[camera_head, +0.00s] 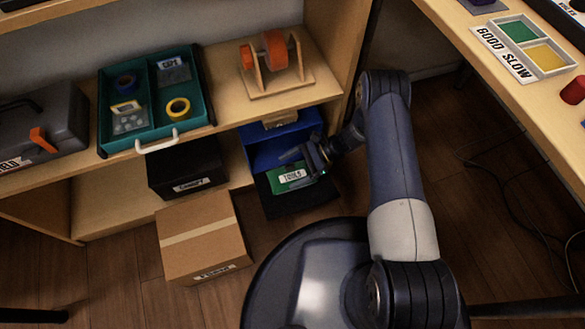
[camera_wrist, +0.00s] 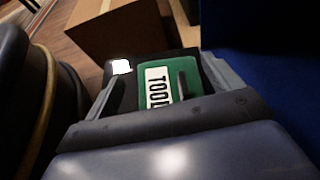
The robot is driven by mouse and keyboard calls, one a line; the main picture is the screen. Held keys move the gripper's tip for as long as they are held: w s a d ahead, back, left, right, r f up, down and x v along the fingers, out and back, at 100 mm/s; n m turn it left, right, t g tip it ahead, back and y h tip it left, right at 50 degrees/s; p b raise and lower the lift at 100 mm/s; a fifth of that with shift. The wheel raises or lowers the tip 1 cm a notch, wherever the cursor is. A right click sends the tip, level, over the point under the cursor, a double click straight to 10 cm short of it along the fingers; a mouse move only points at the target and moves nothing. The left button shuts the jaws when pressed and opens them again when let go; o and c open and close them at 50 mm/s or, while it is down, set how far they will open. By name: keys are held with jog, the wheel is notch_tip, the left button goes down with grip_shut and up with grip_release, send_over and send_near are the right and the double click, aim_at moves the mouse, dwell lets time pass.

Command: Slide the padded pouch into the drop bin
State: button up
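A green flat piece with a white TOOLS label (camera_head: 291,178) lies at the front of the blue bin (camera_head: 262,157), over a dark flat surface (camera_head: 300,200). I take the green piece for the padded pouch; it also shows in the wrist view (camera_wrist: 182,72), with a dark strap or handle on it. My gripper (camera_head: 303,167) is right over it. In the wrist view my two fingers (camera_wrist: 160,80) stand wide apart, one on each side of the green piece, with a gap at least on the left. Its lower edge is hidden by my gripper. The blue bin fills the right of the wrist view.
A cardboard box (camera_head: 200,240) and a black box (camera_head: 187,168) stand left of the bin. A teal tray (camera_head: 135,139), a reel stand (camera_head: 277,80) and a grey toolbox (camera_head: 68,128) are on the shelf above. Cables lie on the floor at right.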

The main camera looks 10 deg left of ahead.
jog(key=shift+o, duration=1.3)
notch_tip(320, 180, up, 10)
jog(key=p, duration=0.4)
notch_tip(320, 180, down, 10)
jog(key=b, duration=0.4)
notch_tip(320, 180, up, 5)
jog(key=p, duration=0.2)
jog(key=shift+p, duration=0.3)
jog(key=shift+f, duration=0.15)
